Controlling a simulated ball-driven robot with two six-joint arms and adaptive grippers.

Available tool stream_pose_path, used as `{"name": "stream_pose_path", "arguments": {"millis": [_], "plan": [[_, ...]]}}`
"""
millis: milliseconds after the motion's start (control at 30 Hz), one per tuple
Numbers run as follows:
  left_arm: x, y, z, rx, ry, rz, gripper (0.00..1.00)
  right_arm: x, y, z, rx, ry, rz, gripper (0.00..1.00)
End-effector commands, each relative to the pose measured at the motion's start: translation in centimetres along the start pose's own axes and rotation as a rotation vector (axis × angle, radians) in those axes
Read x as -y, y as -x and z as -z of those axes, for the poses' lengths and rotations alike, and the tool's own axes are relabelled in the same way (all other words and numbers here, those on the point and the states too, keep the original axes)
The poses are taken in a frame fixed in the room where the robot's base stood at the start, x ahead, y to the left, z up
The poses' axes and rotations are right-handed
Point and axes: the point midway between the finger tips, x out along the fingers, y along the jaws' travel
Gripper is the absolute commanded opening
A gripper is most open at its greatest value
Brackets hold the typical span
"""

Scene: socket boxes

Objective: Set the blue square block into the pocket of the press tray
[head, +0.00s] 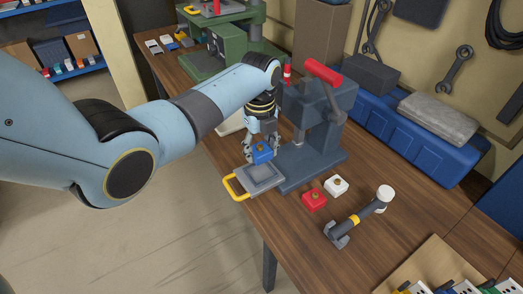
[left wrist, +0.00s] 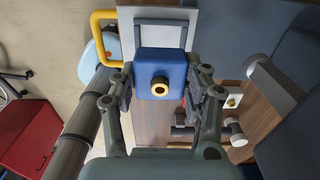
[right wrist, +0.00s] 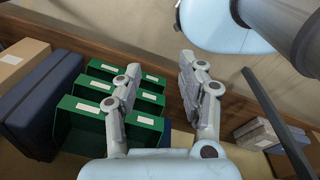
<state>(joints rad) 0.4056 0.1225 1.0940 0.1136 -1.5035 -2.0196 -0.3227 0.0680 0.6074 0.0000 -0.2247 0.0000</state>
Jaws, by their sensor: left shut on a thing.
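The blue square block (head: 262,153) has a brass knob on top. My left gripper (head: 262,146) is shut on it, and the left wrist view shows the block (left wrist: 149,72) between both fingers (left wrist: 160,84). The press tray (head: 263,178) is a grey plate with a yellow handle, pulled out in front of the press. The block is over the tray's far edge; I cannot tell the gap beneath it. The tray (left wrist: 128,20) is partly hidden behind the block in the left wrist view. My right gripper (right wrist: 155,85) is open and empty, away from the bench.
The grey press (head: 318,115) with a red lever stands right behind the tray. A red block (head: 314,199), a white block (head: 336,186) and a hammer (head: 358,218) lie to the right on the bench. Green bins (right wrist: 140,130) lie below my right gripper.

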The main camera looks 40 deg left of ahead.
Motion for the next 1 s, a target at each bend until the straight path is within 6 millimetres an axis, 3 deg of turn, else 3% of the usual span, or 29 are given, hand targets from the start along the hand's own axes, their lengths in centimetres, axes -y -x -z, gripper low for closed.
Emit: {"name": "stream_pose_path", "arguments": {"millis": [200, 300, 700, 1000], "plan": [[0.0, -2.2, 0.0, 0.0, 0.0, 0.0, 0.12, -0.6, -2.3, 3.5, -0.054, 0.001, -0.008, 0.4], [0.0, -3.1, 0.1, 0.0, 0.0, -0.001, 0.12, -0.8, -3.0, 4.2, -0.066, 0.002, -0.011, 0.4], [0.1, -6.1, 0.0, 0.0, 0.0, 0.001, 0.12, -0.9, -4.8, 1.6, -0.028, 0.005, -0.014, 0.4], [0.1, -6.2, 0.0, 0.001, 0.0, 0.001, 0.12, -0.9, -4.8, 2.0, -0.033, 0.004, -0.014, 0.4]]}}
